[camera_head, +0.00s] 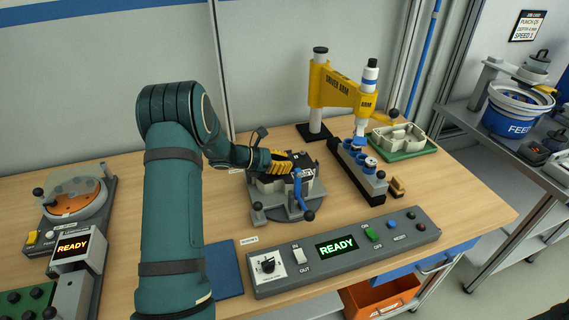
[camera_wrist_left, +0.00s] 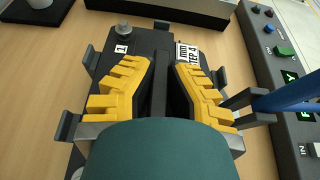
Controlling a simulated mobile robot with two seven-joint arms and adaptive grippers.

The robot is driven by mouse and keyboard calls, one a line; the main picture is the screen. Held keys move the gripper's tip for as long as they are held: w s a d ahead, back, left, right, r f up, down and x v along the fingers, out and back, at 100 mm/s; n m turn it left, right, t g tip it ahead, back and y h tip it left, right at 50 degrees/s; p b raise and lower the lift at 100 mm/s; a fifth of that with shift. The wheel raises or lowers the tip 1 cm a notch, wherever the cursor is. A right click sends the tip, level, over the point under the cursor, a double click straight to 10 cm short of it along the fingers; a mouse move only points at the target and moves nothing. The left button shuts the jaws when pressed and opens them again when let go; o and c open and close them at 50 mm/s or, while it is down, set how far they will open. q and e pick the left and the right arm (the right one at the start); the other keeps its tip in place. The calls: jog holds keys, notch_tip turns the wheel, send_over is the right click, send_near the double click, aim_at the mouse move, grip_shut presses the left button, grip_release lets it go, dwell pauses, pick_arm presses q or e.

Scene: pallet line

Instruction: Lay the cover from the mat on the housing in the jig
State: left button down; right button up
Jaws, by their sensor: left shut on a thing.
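My left gripper (camera_head: 281,161) reaches over the jig (camera_head: 262,212) in the middle of the bench. In the left wrist view its yellow fingers (camera_wrist_left: 161,76) are shut on a raised rib of the dark cover (camera_wrist_left: 120,47). The cover, labelled 1 and STEP 4, also shows in the head view (camera_head: 303,162), level over the jig. The housing below is mostly hidden by cover and gripper; I cannot tell whether they touch. The blue mat (camera_head: 227,271) shows beside my left arm, its visible part bare. My right gripper is out of view.
A blue lever (camera_head: 298,191) stands at the jig's front right. A control box (camera_head: 341,250) reading READY lies in front. A yellow screw arm (camera_head: 335,88) and a dark block with blue-topped parts (camera_head: 357,170) stand right. A green tray (camera_head: 404,150) is behind them.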

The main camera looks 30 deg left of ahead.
pick_arm(q)
jog(key=shift+r, duration=0.1)
jog(key=c, duration=1.1)
grip_release()
jog(key=shift+c, duration=0.2)
jog(key=shift+r, duration=0.1)
jog(key=v, duration=1.2)
jog(key=shift+p, duration=0.45)
